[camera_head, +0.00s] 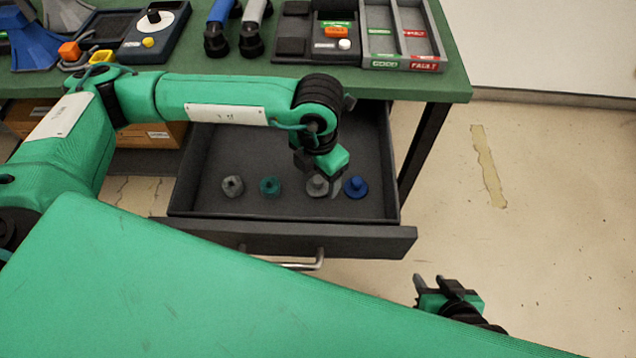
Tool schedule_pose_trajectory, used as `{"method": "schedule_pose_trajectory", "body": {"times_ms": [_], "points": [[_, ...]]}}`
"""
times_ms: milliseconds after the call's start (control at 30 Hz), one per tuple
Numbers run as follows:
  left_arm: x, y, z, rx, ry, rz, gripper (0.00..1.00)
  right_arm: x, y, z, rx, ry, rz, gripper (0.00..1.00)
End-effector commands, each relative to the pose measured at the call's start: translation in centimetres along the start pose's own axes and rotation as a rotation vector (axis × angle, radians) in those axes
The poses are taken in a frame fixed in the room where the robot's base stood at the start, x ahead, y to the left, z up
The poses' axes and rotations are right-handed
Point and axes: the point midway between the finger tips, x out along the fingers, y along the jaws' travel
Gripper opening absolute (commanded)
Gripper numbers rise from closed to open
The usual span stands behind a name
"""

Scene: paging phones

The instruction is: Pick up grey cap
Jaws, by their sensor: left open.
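A row of small caps stands on the floor of the open drawer (225,140). A grey knobbed cap (232,187) is at the left, with a teal cap (270,187) beside it. A second grey cap (317,187), with a wide base, is further right, and a blue cap (356,188) is at the right end. My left gripper (320,170) is open, pointing down just above the second grey cap and partly hiding its top. I cannot tell whether it touches the cap. My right gripper (436,284) is open and empty, outside the drawer at the lower right.
The drawer's front panel with its handle (305,264) lies between the caps and my body. The green workbench (230,70) above carries phone handsets (250,27), a base unit (155,28) and a tray marked good and fault (405,65). The floor at right is clear.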

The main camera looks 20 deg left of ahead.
Motion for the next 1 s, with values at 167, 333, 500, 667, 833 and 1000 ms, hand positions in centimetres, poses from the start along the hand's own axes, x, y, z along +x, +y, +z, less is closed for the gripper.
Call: {"method": "schedule_pose_trajectory", "body": {"times_ms": [167, 333, 500, 667, 833, 1000], "points": [[2.1, 0.0, 0.0, 0.000, 0.000, 0.000, 0.71, 0.3, -0.4, -0.2, 0.000, 0.032, -0.010, 0.36], [2.1, 0.0, 0.0, 0.000, -0.002, 0.000, 0.71, 0.3, -0.4, -0.2, 0.000, 0.035, -0.011, 0.36], [2.1, 0.0, 0.0, 0.000, -0.002, 0.000, 0.44, 0.3, -0.4, -0.2, 0.000, 0.033, -0.010, 0.36], [2.1, 0.0, 0.0, 0.000, -0.002, 0.000, 0.23, 0.3, -0.4, -0.2, -0.002, 0.032, -0.010, 0.36], [2.1, 0.0, 0.0, 0.000, -0.002, 0.000, 0.23, 0.3, -0.4, -0.2, -0.003, 0.032, -0.010, 0.36], [1.5, 0.0, 0.0, 0.000, -0.002, 0.000, 0.23, 0.2, -0.3, -0.1, -0.004, 0.026, -0.009, 0.36]]}}
